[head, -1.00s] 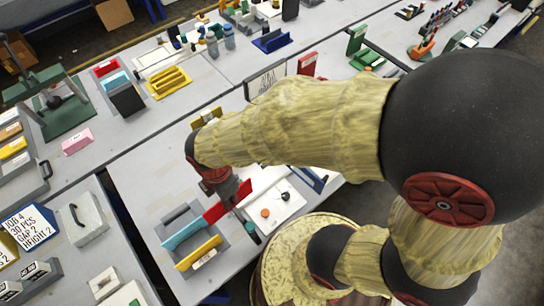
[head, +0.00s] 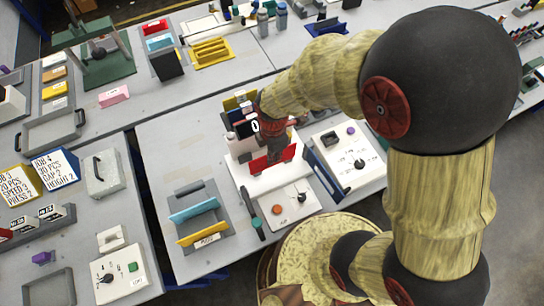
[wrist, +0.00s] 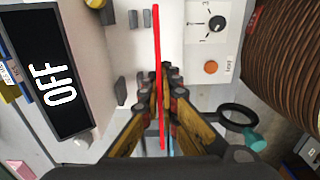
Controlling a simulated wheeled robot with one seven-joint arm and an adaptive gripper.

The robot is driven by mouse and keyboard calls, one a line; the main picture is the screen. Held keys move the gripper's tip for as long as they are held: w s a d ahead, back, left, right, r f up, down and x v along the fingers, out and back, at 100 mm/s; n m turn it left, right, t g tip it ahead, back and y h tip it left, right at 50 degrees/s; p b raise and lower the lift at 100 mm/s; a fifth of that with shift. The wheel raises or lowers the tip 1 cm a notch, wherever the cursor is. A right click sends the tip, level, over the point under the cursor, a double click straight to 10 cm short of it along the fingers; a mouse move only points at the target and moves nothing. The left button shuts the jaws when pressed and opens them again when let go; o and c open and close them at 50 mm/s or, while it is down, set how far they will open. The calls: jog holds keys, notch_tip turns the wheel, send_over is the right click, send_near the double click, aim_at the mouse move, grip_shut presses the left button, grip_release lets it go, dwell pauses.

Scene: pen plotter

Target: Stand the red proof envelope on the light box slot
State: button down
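The red proof envelope (wrist: 157,50) is seen edge-on as a thin upright strip between the fingers of my gripper (wrist: 160,78), which is shut on it. In the head view the red envelope (head: 272,159) is just above or touching a white unit (head: 250,186), which looks like the light box. My gripper (head: 264,140) is above it, its fingertips mostly hidden by the wrist. In the wrist view small grey posts (wrist: 120,90) stand on the white surface beside the envelope. I cannot tell whether the envelope's lower edge is in a slot.
A grey rack (head: 217,240) holds a blue envelope (head: 194,209) and a yellow one (head: 202,227). A dark display reading OFF (wrist: 50,70) stands close left of my gripper. A dial panel with an orange button (wrist: 210,67) is at right. Another dial box (head: 346,160) stands nearby.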

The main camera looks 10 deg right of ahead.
jog(key=shift+w+f+b, duration=0.25)
jog(key=shift+w+f, duration=0.35)
jog(key=shift+f, duration=0.6)
jog(key=shift+w+f+b, duration=0.2)
jog(key=shift+w+f, duration=0.35)
jog(key=shift+f, duration=0.65)
jog(key=shift+w+f+b, duration=0.25)
jog(key=shift+w+f, duration=0.35)
jog(key=shift+f, duration=0.6)
jog(key=shift+f, duration=0.1)
jog(key=c, duration=2.5)
grip_release()
jog(key=shift+f, duration=0.1)
jog(key=shift+c, duration=0.2)
jog(key=o, duration=0.5)
jog(key=shift+r, duration=0.2)
